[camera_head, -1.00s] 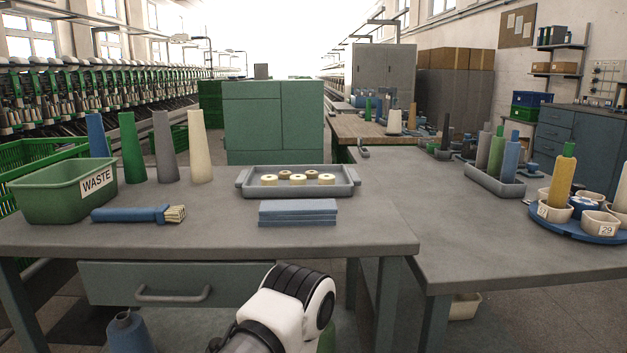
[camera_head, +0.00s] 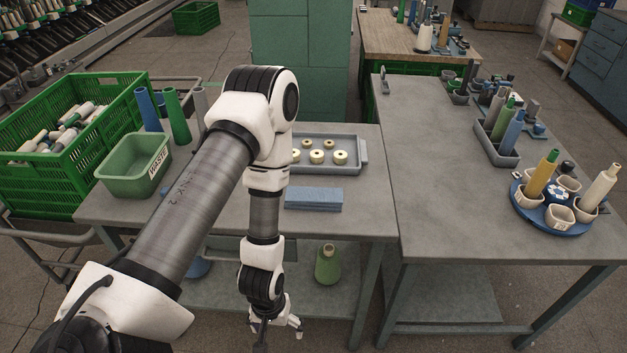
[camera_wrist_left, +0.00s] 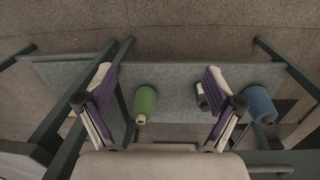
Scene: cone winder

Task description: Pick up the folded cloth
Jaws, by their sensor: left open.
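The folded cloth (camera_head: 314,200) is a flat blue stack near the front edge of the grey table, in front of the grey tray (camera_head: 365,155). My left arm crosses the head view and hangs down just left of the cloth. My left gripper (camera_head: 282,328) is low in front of the table, apart from the cloth. In the left wrist view my left gripper (camera_wrist_left: 158,78) is open and empty, its two fingers spread wide. The cloth does not show in that view. My right gripper is out of sight.
The tray holds several cream rings. A green waste bin (camera_head: 120,175) stands at the table's left. A green cone (camera_head: 328,266) stands on the lower shelf (camera_wrist_left: 180,75), with a blue cone (camera_wrist_left: 259,104) to its right in the wrist view. A side table (camera_head: 440,230) adjoins on the right.

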